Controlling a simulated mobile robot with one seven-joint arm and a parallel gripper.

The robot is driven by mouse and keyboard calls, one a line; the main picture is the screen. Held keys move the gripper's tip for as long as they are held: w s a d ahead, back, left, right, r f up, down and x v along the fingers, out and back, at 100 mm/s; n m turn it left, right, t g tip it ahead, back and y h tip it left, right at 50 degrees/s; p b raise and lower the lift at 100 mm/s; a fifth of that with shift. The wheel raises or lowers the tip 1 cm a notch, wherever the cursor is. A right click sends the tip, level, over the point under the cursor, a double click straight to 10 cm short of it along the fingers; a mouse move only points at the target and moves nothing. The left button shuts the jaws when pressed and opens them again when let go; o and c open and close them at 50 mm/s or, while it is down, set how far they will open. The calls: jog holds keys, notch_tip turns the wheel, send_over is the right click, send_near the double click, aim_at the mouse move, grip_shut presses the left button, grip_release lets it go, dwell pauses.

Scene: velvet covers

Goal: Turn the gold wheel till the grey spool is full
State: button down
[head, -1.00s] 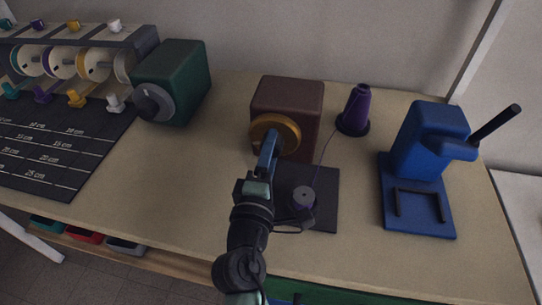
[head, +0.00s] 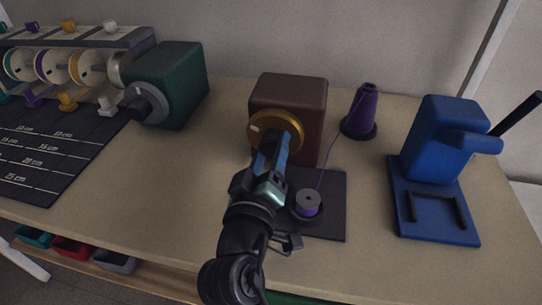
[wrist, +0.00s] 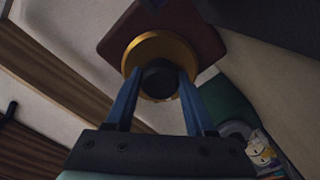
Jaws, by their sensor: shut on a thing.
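The gold wheel (head: 274,132) is on the front of a brown box (head: 300,95). In the wrist view the gold wheel (wrist: 146,48) has a dark hub (wrist: 159,78) at its middle. My gripper (head: 268,155) reaches the wheel, its two blue fingers shut on the dark hub. The grey spool (head: 308,200) stands upright on a dark base plate right of my gripper, with purple thread wound round it. The thread runs up from the spool toward a purple cone (head: 363,108). How full the spool is cannot be told exactly.
A blue press with a black lever (head: 436,150) stands at right. A green box with a grey knob (head: 168,85) and a ribbon rack (head: 70,65) are at left, above a dark measuring mat (head: 50,150). Bare table lies between mat and brown box.

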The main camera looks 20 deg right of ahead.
jog(key=shift+f+m+b, duration=0.15)
jog(key=shift+m+b, duration=0.15)
jog(key=shift+m, duration=0.3)
jog(key=shift+c, duration=1.2)
grip_release()
jog(key=shift+s, duration=0.1)
jog(key=v, duration=1.3)
